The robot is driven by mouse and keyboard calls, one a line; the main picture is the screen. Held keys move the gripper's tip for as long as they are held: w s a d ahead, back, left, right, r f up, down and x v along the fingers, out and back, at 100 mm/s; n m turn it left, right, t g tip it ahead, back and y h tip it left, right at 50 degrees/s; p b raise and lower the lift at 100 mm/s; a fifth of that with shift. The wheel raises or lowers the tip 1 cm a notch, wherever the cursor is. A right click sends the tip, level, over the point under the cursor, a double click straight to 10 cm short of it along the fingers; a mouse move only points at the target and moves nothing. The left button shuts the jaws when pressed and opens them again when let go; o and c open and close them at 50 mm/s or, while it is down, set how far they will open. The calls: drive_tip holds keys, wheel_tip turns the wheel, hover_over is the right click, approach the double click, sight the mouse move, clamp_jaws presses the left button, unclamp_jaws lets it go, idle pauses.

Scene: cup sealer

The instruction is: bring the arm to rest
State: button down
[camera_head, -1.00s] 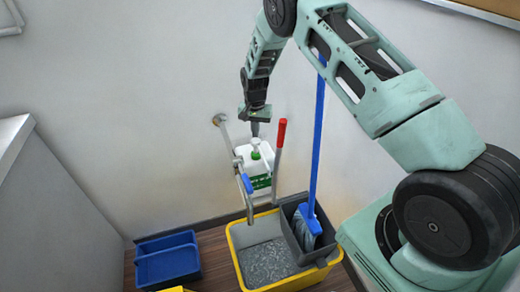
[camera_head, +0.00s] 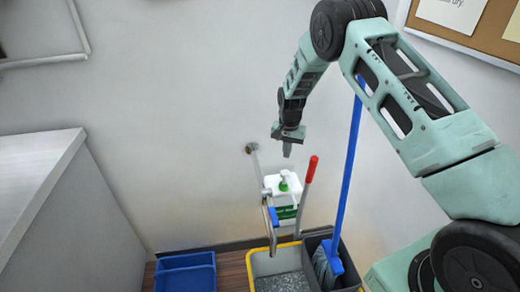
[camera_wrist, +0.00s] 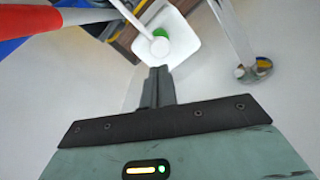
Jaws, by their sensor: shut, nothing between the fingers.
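My gripper (camera_head: 287,150) hangs from my bent arm in front of the wall, fingers pointing down and together, with nothing between them. It also shows in the wrist view, where the closed fingers (camera_wrist: 158,86) point toward a white pump bottle (camera_wrist: 180,45). In the head view the white bottle (camera_head: 283,197) with a green label and green collar is just below the fingertips, apart from them.
A red-handled lever (camera_head: 310,170) and a blue mop pole (camera_head: 348,170) rise from a yellow mop bucket (camera_head: 262,268) below. A blue tray (camera_head: 186,274) lies on the floor. A white counter (camera_head: 30,170) stands at left. A notice board (camera_head: 490,40) hangs at upper right.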

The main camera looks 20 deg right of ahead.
drive_tip(key=s+a+r+n+y, duration=0.1)
drive_tip(key=s+a+r+n, duration=0.3)
drive_tip(key=s+a+r, duration=0.5)
drive_tip(key=s+a+r+n+y, duration=0.1)
drive_tip(key=s+a+r+n, duration=0.2)
drive_tip(key=s+a+r, duration=0.65)
drive_tip(key=s+a+r+n, duration=0.1)
drive_tip(key=s+n, duration=0.2)
drive_tip(key=s, duration=0.4)
drive_tip(key=s+a+r+n+h, duration=0.1)
drive_tip(key=s+r+n, duration=0.1)
drive_tip(key=s, duration=0.6)
drive_tip(key=s+a+r+n, duration=0.1)
drive_tip(key=s+n, duration=0.3)
drive_tip(key=s, duration=0.4)
drive_tip(key=shift+a+r, duration=0.3)
drive_tip(key=shift+a, duration=0.2)
